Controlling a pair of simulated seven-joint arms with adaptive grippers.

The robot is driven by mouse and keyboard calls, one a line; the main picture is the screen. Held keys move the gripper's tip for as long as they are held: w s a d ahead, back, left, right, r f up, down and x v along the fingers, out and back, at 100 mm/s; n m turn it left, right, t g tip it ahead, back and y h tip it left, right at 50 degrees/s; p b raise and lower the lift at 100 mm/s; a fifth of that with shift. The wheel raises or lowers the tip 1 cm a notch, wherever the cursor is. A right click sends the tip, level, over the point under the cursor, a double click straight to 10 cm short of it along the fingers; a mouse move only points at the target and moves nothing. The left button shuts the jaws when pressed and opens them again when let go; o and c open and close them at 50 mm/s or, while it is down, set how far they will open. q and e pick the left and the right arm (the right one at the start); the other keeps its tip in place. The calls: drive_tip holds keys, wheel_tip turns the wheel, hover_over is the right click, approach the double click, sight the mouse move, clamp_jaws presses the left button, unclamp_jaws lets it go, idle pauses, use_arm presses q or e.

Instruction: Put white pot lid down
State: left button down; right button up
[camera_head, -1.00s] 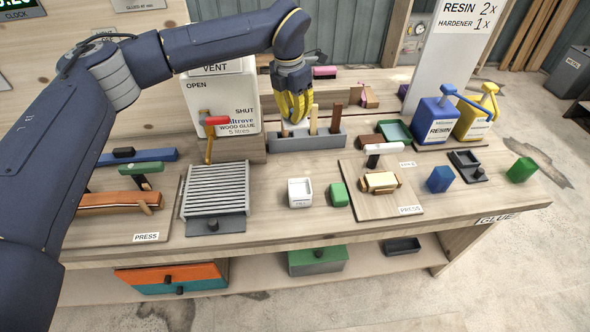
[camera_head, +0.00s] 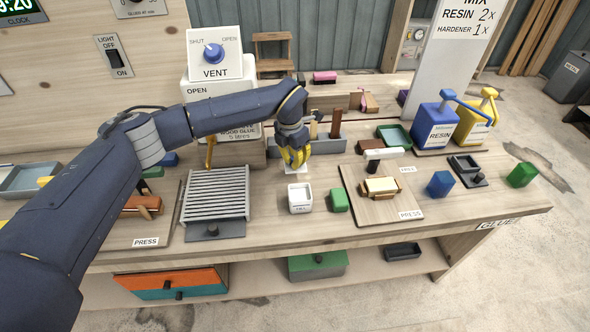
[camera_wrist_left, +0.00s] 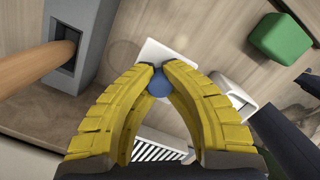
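The white pot lid (camera_wrist_left: 150,52) is a flat white square with a round blue knob (camera_wrist_left: 160,85). My left gripper (camera_wrist_left: 160,70) is shut on this knob in the left wrist view. In the head view the left gripper (camera_head: 296,160) points down just behind the white pot, with the lid (camera_head: 297,173) mostly hidden under its yellow fingers. I cannot tell whether the lid touches the bench. The white pot (camera_head: 300,198) stands open on the bench; part of it also shows in the left wrist view (camera_wrist_left: 232,92). My right gripper is in neither view.
A grey rack (camera_head: 328,145) with wooden handles stands close behind the gripper. A green block (camera_head: 339,198) is right of the pot, a slatted grey grille (camera_head: 215,193) left. A press board (camera_head: 383,208) lies further right. Bare bench (camera_head: 270,220) shows around the pot.

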sight(295, 175)
use_arm(q)
drive_tip(key=shift+f, duration=2.2)
drive_tip(key=shift+f, duration=0.15)
drive_tip(key=c, duration=1.5)
unclamp_jaws()
drive_tip(key=shift+c, duration=0.2)
drive_tip(key=r, duration=0.8)
drive_tip(key=s+a+r, duration=0.1)
drive_tip(key=r, duration=0.3)
drive_tip(key=shift+r, duration=0.15)
drive_tip(key=shift+d, duration=0.1)
